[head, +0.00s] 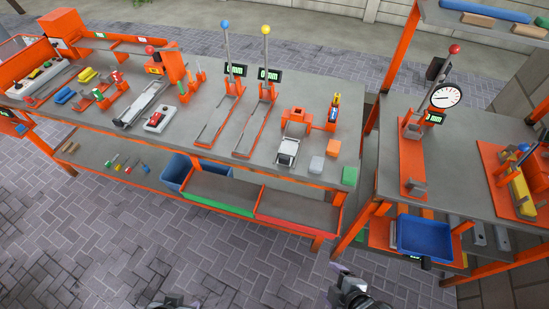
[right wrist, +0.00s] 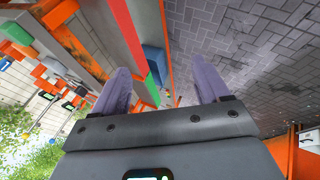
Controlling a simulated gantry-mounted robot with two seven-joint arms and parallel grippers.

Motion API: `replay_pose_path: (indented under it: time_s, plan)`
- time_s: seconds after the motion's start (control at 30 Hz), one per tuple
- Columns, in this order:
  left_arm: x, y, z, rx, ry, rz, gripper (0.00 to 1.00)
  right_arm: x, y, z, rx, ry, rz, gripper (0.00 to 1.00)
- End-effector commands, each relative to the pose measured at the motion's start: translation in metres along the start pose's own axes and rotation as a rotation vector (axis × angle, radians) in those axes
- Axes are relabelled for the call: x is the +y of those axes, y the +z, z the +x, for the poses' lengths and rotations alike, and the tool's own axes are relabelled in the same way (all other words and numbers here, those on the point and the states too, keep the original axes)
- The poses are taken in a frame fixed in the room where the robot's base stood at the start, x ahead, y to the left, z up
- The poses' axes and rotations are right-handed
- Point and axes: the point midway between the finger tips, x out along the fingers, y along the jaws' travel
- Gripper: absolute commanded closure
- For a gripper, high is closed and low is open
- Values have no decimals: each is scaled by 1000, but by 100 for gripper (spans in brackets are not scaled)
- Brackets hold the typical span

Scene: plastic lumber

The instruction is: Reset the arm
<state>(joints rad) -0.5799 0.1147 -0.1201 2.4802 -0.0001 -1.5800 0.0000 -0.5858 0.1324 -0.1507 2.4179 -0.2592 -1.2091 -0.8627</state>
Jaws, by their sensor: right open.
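My right gripper (head: 346,281) is at the lower middle of the head view, in front of the workbench and over the paved floor. In the right wrist view its two purple-grey fingers (right wrist: 162,66) stand wide apart with nothing between them. My left gripper (head: 176,302) shows only as a small dark piece at the bottom edge of the head view. Its fingers are cut off or too small to judge.
A long grey workbench (head: 225,110) carries gauges, fixtures and small blocks. A blue tray (head: 425,237) sits low at the right rack. The paved floor (head: 90,245) in front is open.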

Motion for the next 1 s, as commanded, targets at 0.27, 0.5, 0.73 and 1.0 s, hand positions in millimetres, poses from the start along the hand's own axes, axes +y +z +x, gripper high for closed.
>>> replay_pose_path:
  time_s: [0.27,0.5,0.73,1.0]
  plan:
    - [0,0,0,0,0,0,57,-8,56,-30,-266,-60,913,25]
    - [-2,-12,-42,-12,-2,3,57,7,45,-73,-324,-60,1142,25]
    - [-6,-37,-117,1,-8,10,57,43,23,-132,-323,-60,1138,25]
    - [-9,-66,-209,0,-8,10,57,89,-6,-212,-322,-60,1136,25]
